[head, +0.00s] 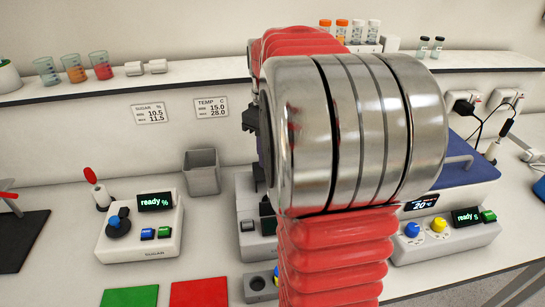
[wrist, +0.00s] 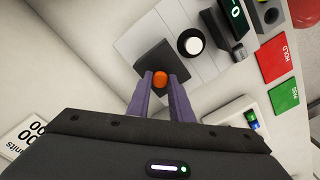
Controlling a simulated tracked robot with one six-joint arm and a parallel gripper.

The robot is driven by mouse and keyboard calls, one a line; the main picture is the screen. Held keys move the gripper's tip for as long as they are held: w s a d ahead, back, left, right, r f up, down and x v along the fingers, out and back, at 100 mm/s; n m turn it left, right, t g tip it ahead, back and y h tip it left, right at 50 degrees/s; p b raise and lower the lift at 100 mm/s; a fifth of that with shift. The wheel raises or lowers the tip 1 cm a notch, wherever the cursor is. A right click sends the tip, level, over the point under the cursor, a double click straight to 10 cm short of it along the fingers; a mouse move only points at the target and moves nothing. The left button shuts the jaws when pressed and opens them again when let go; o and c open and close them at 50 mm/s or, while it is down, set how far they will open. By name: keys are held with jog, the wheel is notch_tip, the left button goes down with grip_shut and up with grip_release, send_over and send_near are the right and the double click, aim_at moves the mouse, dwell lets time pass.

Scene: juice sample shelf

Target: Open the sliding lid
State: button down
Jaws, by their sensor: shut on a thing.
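In the wrist view a dark square plate (wrist: 150,57), which looks like the sliding lid, lies on a light grey device (wrist: 186,75). An orange knob (wrist: 160,79) stands on it. My gripper (wrist: 161,82) has its two purple fingers shut on the knob, one on each side. A white round thing in a dark ring (wrist: 192,43) shows on the device beside the plate, not under it. In the head view my arm hides the plate, the knob and my fingertips. Only part of the device (head: 247,216) shows there.
A red mat (head: 199,294) and a green mat (head: 130,296) lie in front. A grey bin (head: 202,172) and a sugar meter (head: 143,230) stand to the left. A blue-lidded unit (head: 465,170) stands to the right. Cups (head: 75,68) sit on the shelf.

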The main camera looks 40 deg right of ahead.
jog(key=shift+w+d, duration=0.15)
jog(key=shift+w, duration=0.05)
jog(key=c, duration=1.6)
grip_release()
jog(key=shift+o, duration=0.2)
notch_tip(320, 180, up, 14)
jog(key=shift+f, duration=0.15)
